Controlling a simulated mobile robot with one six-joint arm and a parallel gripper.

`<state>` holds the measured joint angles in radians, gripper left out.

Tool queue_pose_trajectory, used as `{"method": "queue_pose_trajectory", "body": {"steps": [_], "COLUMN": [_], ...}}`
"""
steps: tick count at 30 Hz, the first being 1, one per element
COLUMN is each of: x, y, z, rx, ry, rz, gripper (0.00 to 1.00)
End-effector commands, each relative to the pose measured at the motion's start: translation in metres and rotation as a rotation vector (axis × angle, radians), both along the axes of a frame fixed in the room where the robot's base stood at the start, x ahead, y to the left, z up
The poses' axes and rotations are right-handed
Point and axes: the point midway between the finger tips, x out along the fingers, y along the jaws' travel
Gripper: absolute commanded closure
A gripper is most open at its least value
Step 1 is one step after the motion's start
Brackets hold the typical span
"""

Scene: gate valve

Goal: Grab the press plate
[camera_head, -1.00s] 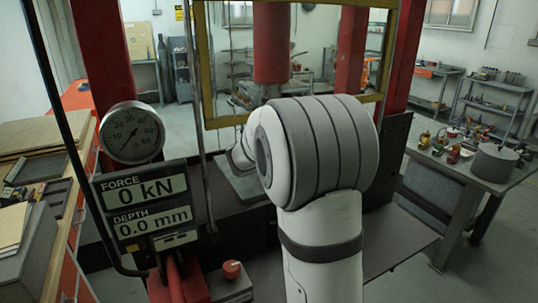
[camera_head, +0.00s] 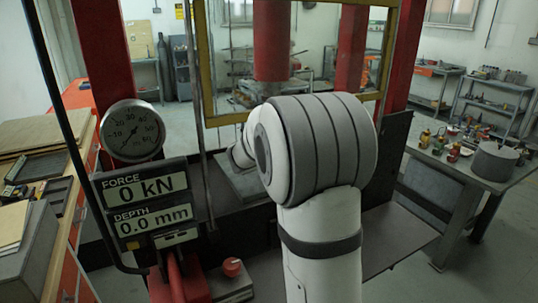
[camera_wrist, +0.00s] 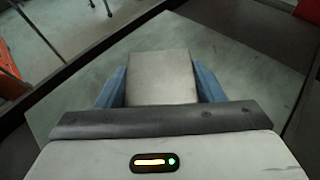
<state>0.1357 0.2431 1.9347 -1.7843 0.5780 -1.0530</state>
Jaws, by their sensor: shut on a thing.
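The press plate (camera_wrist: 162,78) is a flat grey-beige rectangular block in the wrist view, between the two blue fingers of my gripper (camera_wrist: 161,86). My gripper is shut on it, with a finger along each side. A wider pale grey plate (camera_wrist: 235,60) lies beneath it; I cannot tell whether the held plate touches it. In the head view my arm hides the gripper and the press plate, and only part of the grey bed plate (camera_head: 240,183) shows left of the arm.
The red press ram (camera_head: 271,45) hangs above, behind a yellow guard frame (camera_head: 209,70). A gauge (camera_head: 132,130) and a display (camera_head: 142,200) reading 0 kN and 0.0 mm stand at the left. A table (camera_head: 485,170) with several items and a grey pot stands at the right.

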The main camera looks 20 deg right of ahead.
Motion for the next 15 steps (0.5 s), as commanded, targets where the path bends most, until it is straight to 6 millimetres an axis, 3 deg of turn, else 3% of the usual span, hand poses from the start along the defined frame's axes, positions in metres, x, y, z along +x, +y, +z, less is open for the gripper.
{"method": "queue_pose_trajectory", "body": {"steps": [10, 15], "x": [0.0000, 0.0003], "y": [-0.0002, -0.0005], "z": [0.0001, 0.0032], "rx": [0.000, -0.002], "ry": [0.000, -0.005], "rz": [0.000, -0.001], "gripper": [0.99, 1.00]}}
